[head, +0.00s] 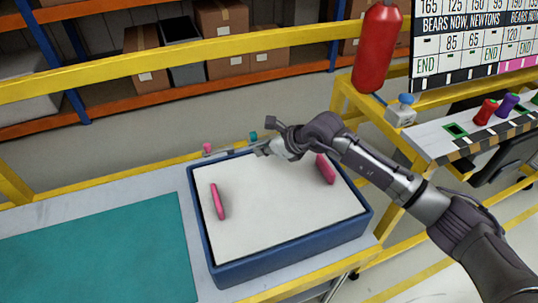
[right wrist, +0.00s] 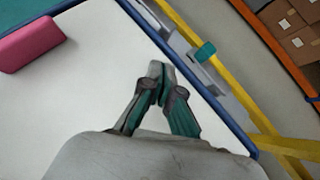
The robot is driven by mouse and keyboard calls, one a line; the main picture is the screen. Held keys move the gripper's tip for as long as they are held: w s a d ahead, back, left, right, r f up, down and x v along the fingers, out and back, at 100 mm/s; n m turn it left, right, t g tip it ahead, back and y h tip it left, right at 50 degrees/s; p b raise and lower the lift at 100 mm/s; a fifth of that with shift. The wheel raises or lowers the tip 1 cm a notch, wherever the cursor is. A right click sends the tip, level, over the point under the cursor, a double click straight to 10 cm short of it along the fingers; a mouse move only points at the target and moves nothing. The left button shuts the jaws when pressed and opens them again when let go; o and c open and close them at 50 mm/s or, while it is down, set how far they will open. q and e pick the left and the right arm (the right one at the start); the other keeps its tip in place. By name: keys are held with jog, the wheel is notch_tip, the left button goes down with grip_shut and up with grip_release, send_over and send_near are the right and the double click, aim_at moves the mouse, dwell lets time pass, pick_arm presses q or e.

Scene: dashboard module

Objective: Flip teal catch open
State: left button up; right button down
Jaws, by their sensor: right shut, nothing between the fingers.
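The small teal catch (head: 253,136) stands at the far edge of a blue-rimmed box (head: 293,255) with a white top. In the right wrist view the teal catch (right wrist: 205,51) sits on a grey fitting just outside the blue rim. My right gripper (head: 261,150) is near the catch, on the box side of it. In the right wrist view its fingertips (right wrist: 156,70) are together and empty, over the white top and apart from the catch. The catch's exact tilt is hard to tell. My left gripper is not in view.
Two pink handles, left (head: 217,201) and right (head: 326,169), stand on the white top. A small pink catch (head: 207,148) is left of the teal one. A teal mat (head: 100,255) lies left of the box. A yellow rail (head: 230,45) runs behind.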

jog(key=shift+s+d+r, duration=0.2)
jog(key=shift+d, duration=0.1)
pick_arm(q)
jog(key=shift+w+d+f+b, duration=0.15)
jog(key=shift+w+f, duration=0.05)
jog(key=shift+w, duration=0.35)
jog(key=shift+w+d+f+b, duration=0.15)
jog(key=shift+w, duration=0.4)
pick_arm(e)
jog(key=shift+s+d+r, duration=0.2)
jog(key=shift+s+r, duration=0.45)
jog(key=shift+s, duration=0.05)
jog(key=shift+s+d+r, duration=0.2)
jog(key=shift+s+r, duration=0.5)
jog(key=shift+s+d+r, duration=0.2)
jog(key=shift+s+r, duration=0.45)
jog(key=shift+s, duration=0.05)
